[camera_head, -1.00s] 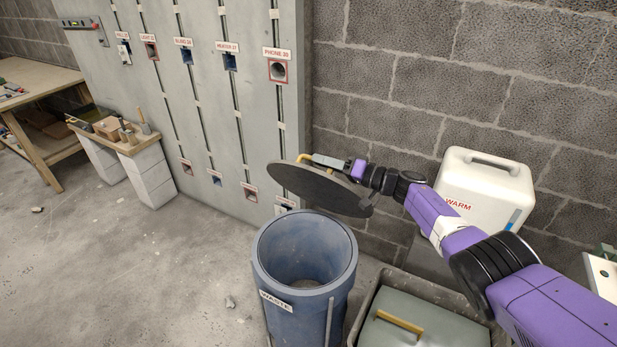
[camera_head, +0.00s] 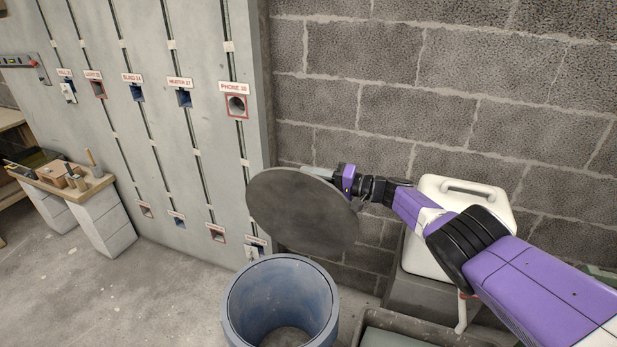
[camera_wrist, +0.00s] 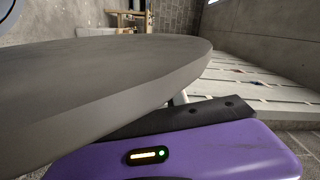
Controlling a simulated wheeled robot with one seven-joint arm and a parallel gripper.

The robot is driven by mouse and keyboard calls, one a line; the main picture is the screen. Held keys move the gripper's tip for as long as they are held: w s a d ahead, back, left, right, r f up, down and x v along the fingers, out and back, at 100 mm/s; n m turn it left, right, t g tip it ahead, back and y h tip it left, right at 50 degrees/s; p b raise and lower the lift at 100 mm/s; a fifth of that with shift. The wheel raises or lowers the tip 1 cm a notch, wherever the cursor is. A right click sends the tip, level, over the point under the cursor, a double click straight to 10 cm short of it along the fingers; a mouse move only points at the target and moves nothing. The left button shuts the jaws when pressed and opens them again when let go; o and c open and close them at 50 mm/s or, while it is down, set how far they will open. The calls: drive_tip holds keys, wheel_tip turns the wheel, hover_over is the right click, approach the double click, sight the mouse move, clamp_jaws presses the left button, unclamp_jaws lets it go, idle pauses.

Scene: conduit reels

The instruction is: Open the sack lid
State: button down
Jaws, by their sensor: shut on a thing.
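The sack lid (camera_head: 300,212) is a dark grey round disc, raised clear of the blue waste bin (camera_head: 232,312) and tilted steeply with one flat face toward the head camera. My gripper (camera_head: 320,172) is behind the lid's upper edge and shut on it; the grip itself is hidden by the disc. The bin stands below, its round mouth open and uncovered. In the wrist view the lid (camera_wrist: 95,85) fills the left and middle, close to my gripper.
A white jug (camera_head: 430,250) stands on a grey block at the right, by the brick wall. A grey container (camera_head: 385,330) is at the bottom, right of the bin. A panel (camera_head: 190,60) with labelled slots stands behind.

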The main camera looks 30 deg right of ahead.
drive_tip(key=shift+s+f, duration=0.1)
drive_tip(key=shift+f, duration=0.2)
drive_tip(key=c, duration=1.4)
unclamp_jaws()
drive_tip(key=shift+r, duration=0.2)
drive_tip(key=p+v, duration=0.4)
drive_tip(key=v, duration=0.3)
drive_tip(key=shift+s+d, duration=0.25)
drive_tip(key=shift+s, duration=0.05)
